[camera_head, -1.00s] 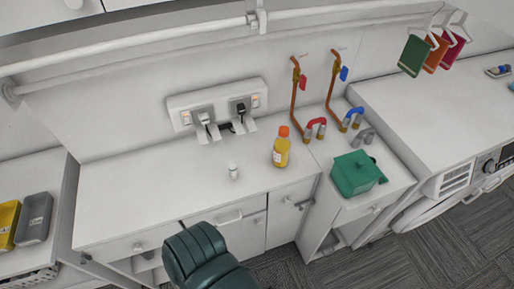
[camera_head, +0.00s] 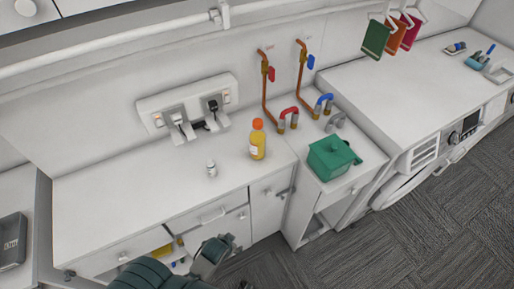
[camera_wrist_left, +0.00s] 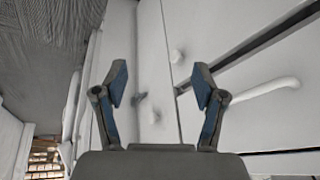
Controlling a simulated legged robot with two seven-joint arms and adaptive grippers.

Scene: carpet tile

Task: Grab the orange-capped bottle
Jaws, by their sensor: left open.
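The orange-capped bottle (camera_head: 257,142) stands upright on the white counter, with a yellow body and a pale label. My left arm comes in at the bottom of the head view, in front of the cabinet fronts and below the counter top, apart from the bottle. In the left wrist view my left gripper (camera_wrist_left: 160,83) is open with nothing between its fingers. It faces white cabinet fronts, and the bottle does not show there. My right gripper is not in view.
Sockets with plugs (camera_head: 186,112) are on the wall behind. The counter's left part (camera_head: 115,205) is clear.

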